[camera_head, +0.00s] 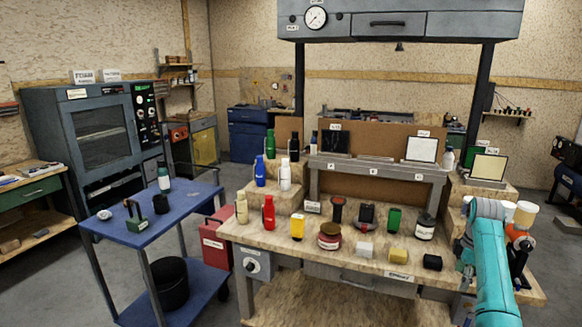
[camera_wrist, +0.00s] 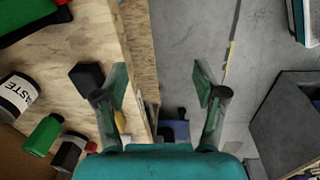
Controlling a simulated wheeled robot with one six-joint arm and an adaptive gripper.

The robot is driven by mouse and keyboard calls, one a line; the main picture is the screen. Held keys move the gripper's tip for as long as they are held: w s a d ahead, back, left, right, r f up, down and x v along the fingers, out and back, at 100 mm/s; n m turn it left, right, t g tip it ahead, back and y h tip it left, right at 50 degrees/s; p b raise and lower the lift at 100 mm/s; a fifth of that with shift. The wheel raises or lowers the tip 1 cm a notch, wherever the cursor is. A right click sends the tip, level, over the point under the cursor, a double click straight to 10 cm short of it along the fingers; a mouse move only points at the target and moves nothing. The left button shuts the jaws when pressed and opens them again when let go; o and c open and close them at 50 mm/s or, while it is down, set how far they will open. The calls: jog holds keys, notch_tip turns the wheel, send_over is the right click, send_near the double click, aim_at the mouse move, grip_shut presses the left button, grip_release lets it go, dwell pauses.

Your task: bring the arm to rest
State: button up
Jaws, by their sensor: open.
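My gripper (camera_wrist: 160,88) shows in the wrist view with its two fingers spread wide and nothing between them. It hangs over the edge of the wooden workbench (camera_wrist: 137,50), with bench top to the left and grey floor to the right. In the head view my teal arm stands at the right end of the workbench (camera_head: 320,262). The fingers cannot be made out clearly there.
A black block (camera_head: 432,262), a yellow block (camera_head: 398,250) and a white jar (camera_head: 425,229) stand near my arm. In the wrist view a black block (camera_wrist: 87,76) and a green bottle (camera_wrist: 43,135) lie left of the fingers.

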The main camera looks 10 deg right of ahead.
jog(key=s+a+f+m+t, duration=0.1)
jog(key=a+f, duration=0.3)
jog(key=f, duration=0.3)
jog(key=s+a+f+m+t+h, duration=0.1)
jog(key=a+f, duration=0.3)
jog(key=f, duration=0.4)
jog(key=s+a+f+t, duration=0.1)
jog(key=a+f, duration=0.4)
jog(key=f, duration=0.2)
jog(key=s+a+f+m+t, duration=0.3)
jog(key=s+a+f, duration=0.9)
jog(key=s+a, duration=0.25)
jog(key=s+a+r+m+t, duration=0.25)
jog(key=s+a, duration=0.35)
jog(key=s, duration=0.4)
jog(key=s+a+r+m+t, duration=0.1)
jog(key=s+a+r, duration=0.2)
jog(key=s+a, duration=0.45)
jog(key=s+a+r+m+t, duration=0.1)
jog(key=s+r+t, duration=0.1)
jog(key=s+r, duration=0.7)
jog(key=s+a+r+m+t+y, duration=0.1)
jog(key=s+a+r+t, duration=0.1)
jog(key=s+r, duration=0.6)
notch_tip(320, 180, up, 6)
jog(key=shift+s+f+m+y, duration=0.1)
jog(key=shift+s+m+y, duration=0.2)
jog(key=shift+s+m, duration=0.05)
